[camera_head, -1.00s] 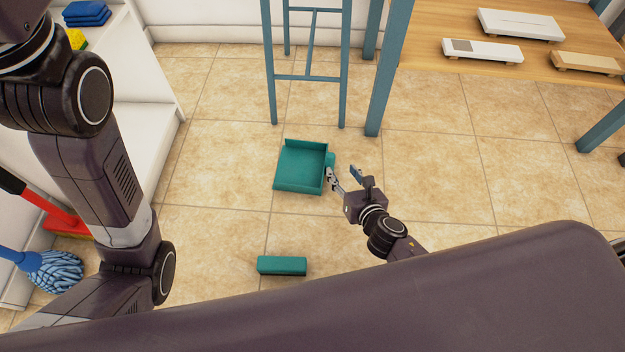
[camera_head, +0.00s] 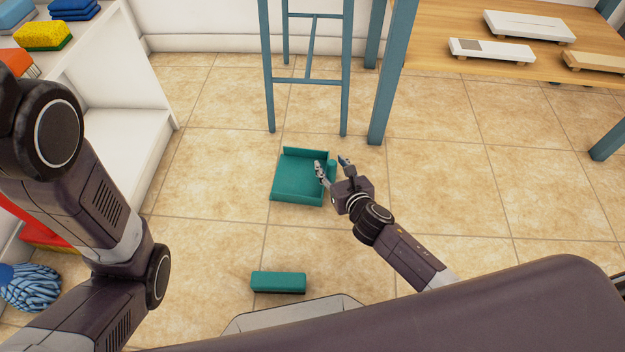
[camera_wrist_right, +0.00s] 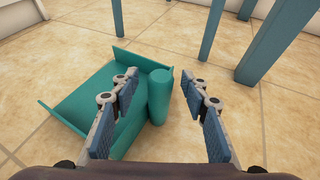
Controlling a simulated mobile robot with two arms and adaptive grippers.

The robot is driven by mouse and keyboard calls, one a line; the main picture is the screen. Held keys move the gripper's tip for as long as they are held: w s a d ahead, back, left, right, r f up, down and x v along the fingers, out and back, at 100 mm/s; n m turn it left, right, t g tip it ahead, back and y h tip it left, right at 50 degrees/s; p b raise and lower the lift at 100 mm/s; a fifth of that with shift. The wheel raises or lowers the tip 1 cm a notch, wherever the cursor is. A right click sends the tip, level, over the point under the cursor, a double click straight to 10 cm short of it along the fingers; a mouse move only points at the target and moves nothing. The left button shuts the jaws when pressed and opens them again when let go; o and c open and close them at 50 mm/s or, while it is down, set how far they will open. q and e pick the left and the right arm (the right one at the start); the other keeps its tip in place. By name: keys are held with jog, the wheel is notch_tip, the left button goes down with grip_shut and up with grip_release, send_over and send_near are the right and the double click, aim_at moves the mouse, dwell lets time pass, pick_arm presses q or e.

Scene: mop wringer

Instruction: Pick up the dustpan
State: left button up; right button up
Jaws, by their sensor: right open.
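The teal dustpan (camera_head: 298,178) lies on the tiled floor in the head view, with its short handle (camera_head: 331,169) on its right side. My right gripper (camera_head: 332,164) is open at the dustpan's handle end. In the right wrist view, the dustpan (camera_wrist_right: 88,92) lies at the left and its round handle (camera_wrist_right: 160,95) shows between the two open fingers of my right gripper (camera_wrist_right: 165,100). Neither finger visibly grips the handle; whether one touches the pan cannot be told. My left arm stands at the left of the head view, and its gripper is out of view.
A teal brush head or block (camera_head: 278,282) lies on the floor nearer to me. A blue ladder-like frame (camera_head: 305,80) and a wooden table (camera_head: 470,60) stand behind. A white shelf (camera_head: 120,110) with sponges and cloths is at the left. The floor at right is clear.

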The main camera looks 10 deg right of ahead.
jog(key=shift+c, duration=0.4)
grip_shut()
jog(key=shift+r, duration=0.1)
